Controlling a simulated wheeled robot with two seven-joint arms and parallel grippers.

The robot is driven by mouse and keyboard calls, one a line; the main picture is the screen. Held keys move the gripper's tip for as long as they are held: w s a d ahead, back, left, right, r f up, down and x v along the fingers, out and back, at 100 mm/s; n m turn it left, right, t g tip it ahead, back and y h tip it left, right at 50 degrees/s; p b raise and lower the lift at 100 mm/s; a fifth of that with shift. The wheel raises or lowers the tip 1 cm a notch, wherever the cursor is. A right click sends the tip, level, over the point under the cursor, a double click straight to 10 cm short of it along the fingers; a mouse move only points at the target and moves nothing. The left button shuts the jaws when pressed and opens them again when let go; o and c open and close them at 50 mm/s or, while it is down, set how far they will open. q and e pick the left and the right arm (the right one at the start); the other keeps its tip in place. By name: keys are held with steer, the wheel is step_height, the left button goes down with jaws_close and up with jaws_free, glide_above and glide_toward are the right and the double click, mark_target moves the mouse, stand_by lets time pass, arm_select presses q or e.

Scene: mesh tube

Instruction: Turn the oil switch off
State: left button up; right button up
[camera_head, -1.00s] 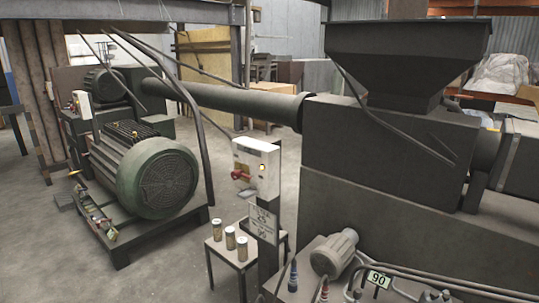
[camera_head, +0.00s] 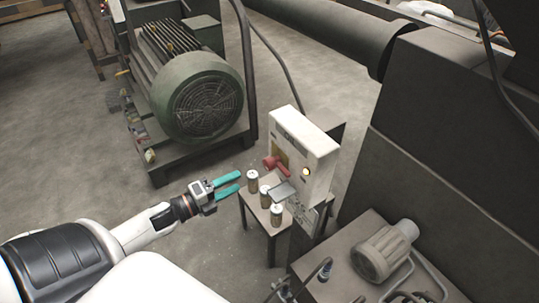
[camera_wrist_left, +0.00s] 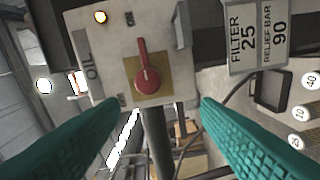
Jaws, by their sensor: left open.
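The oil switch is a red rotary handle (camera_head: 277,165) on the face of a white control box (camera_head: 312,168) with a lit yellow lamp (camera_head: 306,171). My left gripper (camera_head: 240,182) has teal fingers, open and empty, to the left of the box and apart from the handle. In the left wrist view its fingers (camera_wrist_left: 158,125) lie on either side below the handle. My right gripper is out of view.
A small table (camera_head: 262,222) with several jars (camera_head: 265,197) stands just below the box. A green motor (camera_head: 200,100) is at the back left. A pump (camera_head: 384,250) is on a bench at the lower right. A FILTER 25 sign (camera_wrist_left: 256,35) is beside the box.

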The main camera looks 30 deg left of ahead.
mark_target(265, 165)
arm_select(q)
steer(key=shift+m, duration=0.3)
steer(key=x, duration=0.3)
steer(key=r+p+x, duration=0.1)
steer(key=x, duration=0.3)
steer(key=p+x, duration=0.1)
steer(key=x, duration=0.3)
steer(key=shift+s+d+r, duration=0.1)
steer(key=shift+d+r, duration=0.25)
steer(key=shift+r, duration=0.05)
steer(key=shift+w+d+f, duration=0.1)
steer(key=shift+w+d, duration=0.1)
steer(key=shift+w, duration=0.2)
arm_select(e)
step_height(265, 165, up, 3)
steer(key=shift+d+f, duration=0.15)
arm_select(q)
steer(key=c, duration=1)
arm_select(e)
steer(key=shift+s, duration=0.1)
